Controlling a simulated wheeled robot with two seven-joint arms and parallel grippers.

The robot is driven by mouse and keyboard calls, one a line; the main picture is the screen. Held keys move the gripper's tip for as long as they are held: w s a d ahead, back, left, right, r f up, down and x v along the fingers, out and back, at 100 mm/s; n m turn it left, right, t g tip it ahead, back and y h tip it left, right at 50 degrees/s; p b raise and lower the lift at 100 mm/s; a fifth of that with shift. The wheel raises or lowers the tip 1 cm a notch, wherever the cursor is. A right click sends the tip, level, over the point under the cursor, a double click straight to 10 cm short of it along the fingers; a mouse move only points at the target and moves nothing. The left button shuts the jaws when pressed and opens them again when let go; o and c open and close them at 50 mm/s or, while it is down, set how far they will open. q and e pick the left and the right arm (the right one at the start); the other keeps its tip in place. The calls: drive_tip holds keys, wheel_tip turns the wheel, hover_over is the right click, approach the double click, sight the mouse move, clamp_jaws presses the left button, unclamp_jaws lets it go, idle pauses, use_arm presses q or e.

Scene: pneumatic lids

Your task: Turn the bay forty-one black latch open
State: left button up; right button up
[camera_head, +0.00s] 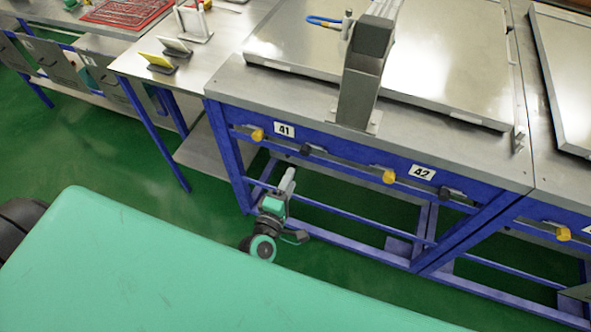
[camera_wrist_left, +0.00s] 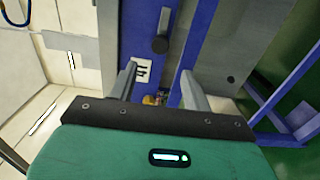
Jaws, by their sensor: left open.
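The bay 41 black latch (camera_head: 305,149) sits on the blue front rail, right of the white 41 label (camera_head: 284,130). A yellow latch (camera_head: 257,134) sits left of that label. My left gripper (camera_head: 289,172) is below the rail in the head view, with its fingers pointing up toward it. In the left wrist view the black latch (camera_wrist_left: 160,45) appears above the open fingertips (camera_wrist_left: 158,70), apart from them. The yellow latch (camera_wrist_left: 154,99) shows between the fingers, partly hidden by the gripper body. Nothing is held. My right gripper is not in view.
Bay 42 has its own yellow latch (camera_head: 389,176) and black latch (camera_head: 452,195) farther right on the rail. A grey upright bracket (camera_head: 362,80) stands on the table above. A metal lid (camera_head: 450,60) lies behind it. Blue legs and bars fill the space below.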

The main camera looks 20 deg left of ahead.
use_arm(q)
drive_tip(key=s, duration=0.4)
drive_tip(key=shift+s+a+b, duration=0.1)
drive_tip(key=shift+s+b, duration=0.2)
drive_tip(key=shift+b, duration=0.05)
drive_tip(key=shift+f, duration=0.1)
